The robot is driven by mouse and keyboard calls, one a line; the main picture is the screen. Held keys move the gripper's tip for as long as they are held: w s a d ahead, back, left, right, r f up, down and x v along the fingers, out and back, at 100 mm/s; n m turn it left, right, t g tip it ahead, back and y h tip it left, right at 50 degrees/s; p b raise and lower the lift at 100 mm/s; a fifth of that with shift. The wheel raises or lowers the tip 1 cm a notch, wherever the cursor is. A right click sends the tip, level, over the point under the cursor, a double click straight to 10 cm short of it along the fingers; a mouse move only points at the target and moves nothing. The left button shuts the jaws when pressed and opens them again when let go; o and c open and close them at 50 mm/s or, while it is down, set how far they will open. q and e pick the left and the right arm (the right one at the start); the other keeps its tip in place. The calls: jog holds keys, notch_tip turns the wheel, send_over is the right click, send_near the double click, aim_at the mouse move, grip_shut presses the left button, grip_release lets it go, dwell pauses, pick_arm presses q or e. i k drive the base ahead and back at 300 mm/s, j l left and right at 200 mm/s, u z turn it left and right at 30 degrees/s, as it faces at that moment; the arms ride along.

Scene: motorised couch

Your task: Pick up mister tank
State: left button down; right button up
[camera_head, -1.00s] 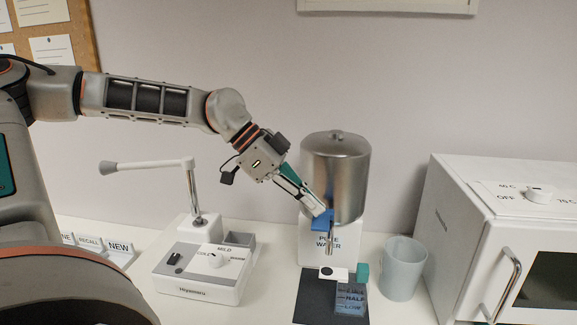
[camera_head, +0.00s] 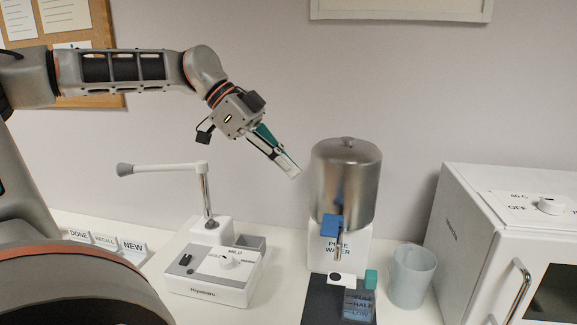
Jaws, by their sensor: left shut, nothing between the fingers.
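A small translucent tank (camera_head: 357,306) marked with FULL, HALF and LOW levels stands on a dark mat; I take it to be the mister tank. A teal part (camera_head: 371,279) is at its upper right, and a white piece with a black dot (camera_head: 336,279) is at its upper left. Its lower end is near the picture's bottom edge. My left gripper (camera_head: 293,171) is shut and empty, in the air left of the steel water dispenser (camera_head: 346,180), well above the tank. My right gripper is not in view.
The dispenser has a blue lever (camera_head: 332,226) and a spout above the tank. A grey cup (camera_head: 412,275) and a white oven-like box (camera_head: 480,240) stand to the right. A white device with a raised lever arm (camera_head: 212,270) stands left. Labelled blocks (camera_head: 104,240) sit further left.

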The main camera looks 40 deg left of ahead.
aim_at(359, 295)
jog(key=k, duration=1)
